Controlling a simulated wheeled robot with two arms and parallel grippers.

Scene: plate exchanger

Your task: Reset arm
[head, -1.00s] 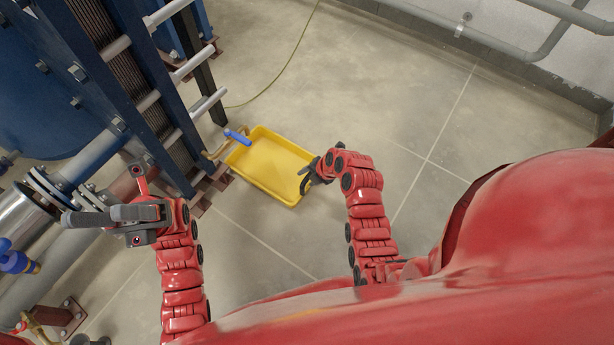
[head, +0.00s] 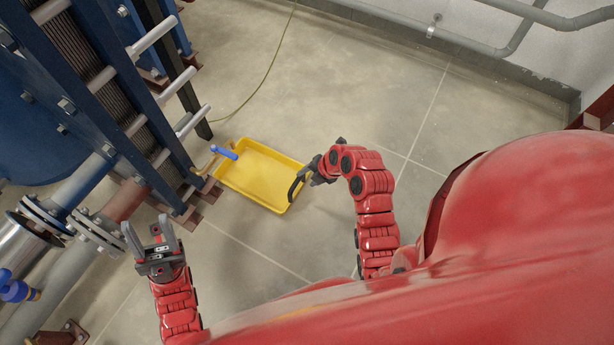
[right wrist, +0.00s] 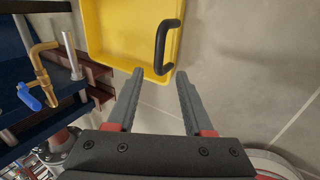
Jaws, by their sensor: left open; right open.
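My left gripper (head: 147,232) is open and empty in the head view, its fingers pointing up the picture beside the pipe flanges. My right gripper (head: 316,172) is beside the right edge of a yellow tray (head: 262,180) on the floor. In the right wrist view its two fingers (right wrist: 160,76) are apart with nothing between them. A black curved handle (right wrist: 161,50) at the tray's rim lies just beyond the fingertips. It also shows in the head view (head: 293,190). I cannot tell its exact distance from the fingers.
The blue plate exchanger (head: 95,75) with metal rods stands at the left. A brass valve with a blue lever (head: 222,152) overhangs the tray's left corner. Flanged pipes (head: 42,218) run at lower left. Grey wall pipes (head: 470,40) are at the back. Open floor lies right of the tray.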

